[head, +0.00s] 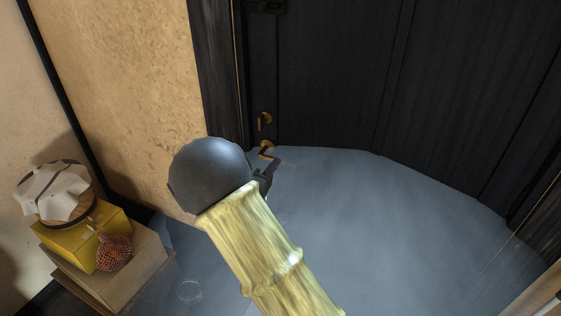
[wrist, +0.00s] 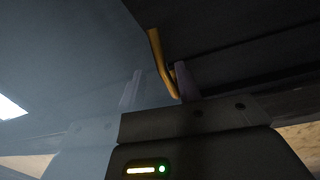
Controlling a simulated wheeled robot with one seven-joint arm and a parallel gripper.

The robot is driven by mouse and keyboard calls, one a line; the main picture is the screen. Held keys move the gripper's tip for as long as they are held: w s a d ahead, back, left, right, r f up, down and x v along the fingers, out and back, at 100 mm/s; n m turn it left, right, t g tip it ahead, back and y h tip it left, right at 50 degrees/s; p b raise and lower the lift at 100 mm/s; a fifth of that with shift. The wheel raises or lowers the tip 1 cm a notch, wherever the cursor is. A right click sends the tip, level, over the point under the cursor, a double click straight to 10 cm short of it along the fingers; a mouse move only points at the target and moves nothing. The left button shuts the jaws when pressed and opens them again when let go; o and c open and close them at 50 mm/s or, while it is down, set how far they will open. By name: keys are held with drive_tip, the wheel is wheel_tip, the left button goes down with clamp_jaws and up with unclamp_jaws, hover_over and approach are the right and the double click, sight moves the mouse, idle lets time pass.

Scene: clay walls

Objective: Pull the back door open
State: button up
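The back door (head: 330,80) is a dark panelled door in the upper part of the head view. It looks closed against its dark frame (head: 218,70). A brass handle (head: 266,148) sits near its left edge, below a small brass plate (head: 264,121). My gripper (head: 268,170) is at the handle, mostly hidden behind my round dark wrist. In the wrist view, my gripper (wrist: 157,86) has its two fingers apart. The brass handle (wrist: 158,55) runs down into the gap, close to the right finger. I cannot tell whether they touch.
At the left, a wooden box (head: 130,265) carries a yellow box (head: 75,238), a reddish textured object (head: 113,252) and a cloth-topped round basket (head: 55,195). The blue-grey floor (head: 400,230) before the door is clear.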

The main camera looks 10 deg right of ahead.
drive_tip(key=x, duration=0.5)
drive_tip(key=shift+c, duration=0.2)
clamp_jaws()
